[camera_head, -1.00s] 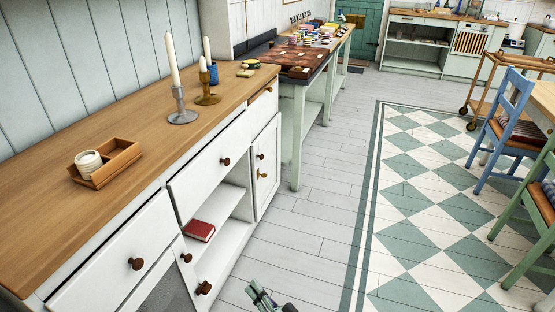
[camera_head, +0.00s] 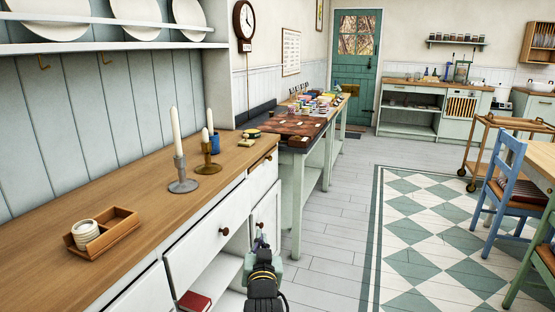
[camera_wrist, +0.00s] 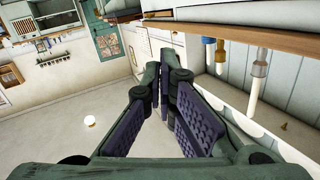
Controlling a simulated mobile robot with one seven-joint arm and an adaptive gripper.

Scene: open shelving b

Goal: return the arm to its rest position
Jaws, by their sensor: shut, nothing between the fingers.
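My gripper (camera_head: 259,241) is at the lower middle of the head view, in front of the white cabinet's drawers. It is raised, with my arm rising from the bottom edge. In the wrist view its two dark green fingers with purple pads come together at the tips (camera_wrist: 164,66). It is shut and holds nothing. The wrist view is upside down, with the ceiling low in the picture.
The cabinet's wooden top (camera_head: 75,212) is close on the left, carrying a divided wooden tray (camera_head: 119,232) and candlesticks (camera_head: 184,185). A red book (camera_head: 195,300) lies on its open shelf. A blue chair (camera_head: 509,185) stands right. The checkered floor (camera_head: 420,245) is clear.

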